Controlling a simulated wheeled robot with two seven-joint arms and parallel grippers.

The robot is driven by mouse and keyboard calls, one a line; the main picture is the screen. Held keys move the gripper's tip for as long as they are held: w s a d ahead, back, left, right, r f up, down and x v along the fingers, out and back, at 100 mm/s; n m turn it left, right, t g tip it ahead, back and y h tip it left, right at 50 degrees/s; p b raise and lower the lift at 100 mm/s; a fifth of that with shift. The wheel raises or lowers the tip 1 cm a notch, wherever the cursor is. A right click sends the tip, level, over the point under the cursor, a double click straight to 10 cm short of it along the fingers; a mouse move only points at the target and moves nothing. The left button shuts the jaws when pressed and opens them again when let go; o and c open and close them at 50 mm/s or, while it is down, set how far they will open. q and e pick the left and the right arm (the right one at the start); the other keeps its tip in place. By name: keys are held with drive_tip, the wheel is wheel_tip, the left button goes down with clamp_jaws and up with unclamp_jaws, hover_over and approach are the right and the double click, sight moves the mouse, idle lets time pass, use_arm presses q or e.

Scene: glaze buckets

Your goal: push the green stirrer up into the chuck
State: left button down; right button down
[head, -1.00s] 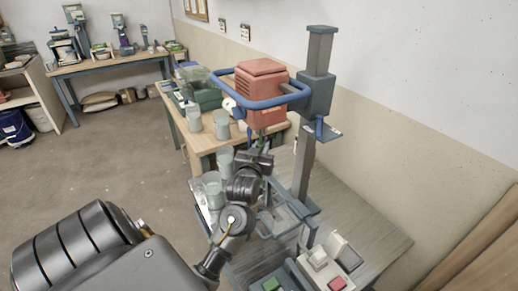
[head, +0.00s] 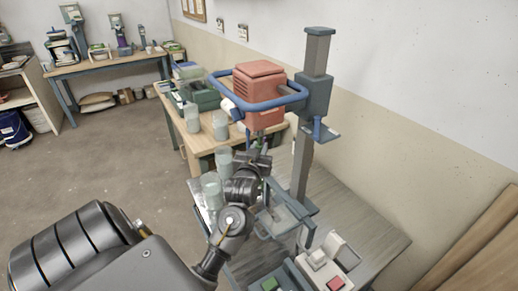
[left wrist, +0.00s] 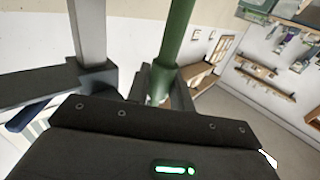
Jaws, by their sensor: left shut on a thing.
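The green stirrer (left wrist: 178,38) is a green rod that runs up out of the left wrist view. My left gripper (left wrist: 155,88) is shut around its lower visible part. In the head view my left gripper (head: 259,160) is just under the red mixer motor (head: 264,88), which has a blue ring handle and hangs on a grey post (head: 302,160). The chuck under the motor is too small and too covered to make out, so I cannot tell whether the stirrer's top is in it. My right gripper is not in view.
Clear cups (head: 221,125) stand on the wooden table (head: 197,143) behind. Another cup (head: 211,190) is left of my arm. A blue-grey frame (head: 282,220) is at the post's foot. A control box with green and red buttons (head: 337,284) is in front.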

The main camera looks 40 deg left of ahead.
use_arm(q)
drive_tip(key=shift+s+d+p, duration=0.1)
drive_tip(key=shift+p, duration=0.2)
idle(0.4)
drive_tip(key=shift+p, duration=1.15)
idle(2.0)
drive_tip(key=shift+r+p, duration=0.95)
drive_tip(key=shift+p, duration=0.1)
idle(0.5)
drive_tip(key=shift+p, duration=0.5)
idle(1.3)
drive_tip(key=shift+r+p, duration=0.4)
drive_tip(key=shift+p, duration=0.05)
idle(0.4)
